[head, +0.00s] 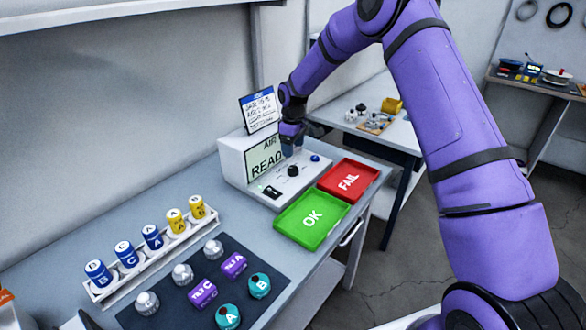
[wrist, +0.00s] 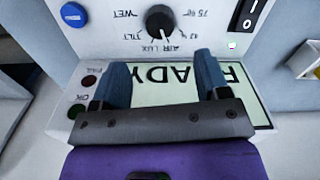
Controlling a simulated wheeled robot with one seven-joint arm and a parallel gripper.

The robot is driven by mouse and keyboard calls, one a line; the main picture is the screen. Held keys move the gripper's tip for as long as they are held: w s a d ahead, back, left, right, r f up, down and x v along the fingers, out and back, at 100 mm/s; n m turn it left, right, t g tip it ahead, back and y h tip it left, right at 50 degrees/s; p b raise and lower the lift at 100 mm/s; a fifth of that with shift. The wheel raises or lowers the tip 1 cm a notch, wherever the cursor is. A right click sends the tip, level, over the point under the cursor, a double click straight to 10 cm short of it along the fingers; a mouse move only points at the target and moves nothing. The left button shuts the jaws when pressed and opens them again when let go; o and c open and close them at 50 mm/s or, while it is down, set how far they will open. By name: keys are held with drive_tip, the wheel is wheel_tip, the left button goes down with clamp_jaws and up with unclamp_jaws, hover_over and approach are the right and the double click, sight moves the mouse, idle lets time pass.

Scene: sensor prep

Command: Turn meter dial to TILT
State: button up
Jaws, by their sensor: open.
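The meter (head: 232,162) is a white box on the bench, with a screen whose visible text reads "AIR" and "READ". Its black round dial (head: 293,170) sits on the sloped front panel; the dial also shows in the wrist view (wrist: 160,20), upside down. Labels around it include WET, TILT, AIR and LUX; TILT (wrist: 133,37) is beside AIR. The dial's white mark seems to face the AIR/LUX side. My gripper (head: 291,142) is above the panel, in front of the screen; in the wrist view its fingers (wrist: 158,68) are apart and empty, not touching the dial.
A blue button (head: 315,157) and a black rocker switch (head: 272,192) flank the dial. A sign (head: 260,110) stands on the meter. Green OK (head: 311,218) and red FAIL (head: 348,180) trays lie in front. A dark mat (head: 185,275) with sensors and a rack of bottles are left.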

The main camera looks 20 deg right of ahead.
sight(293, 168)
wheel_tip(293, 168, down, 9)
drive_tip(key=shift+f, duration=0.1)
idle(0.3)
drive_tip(key=c, duration=0.9)
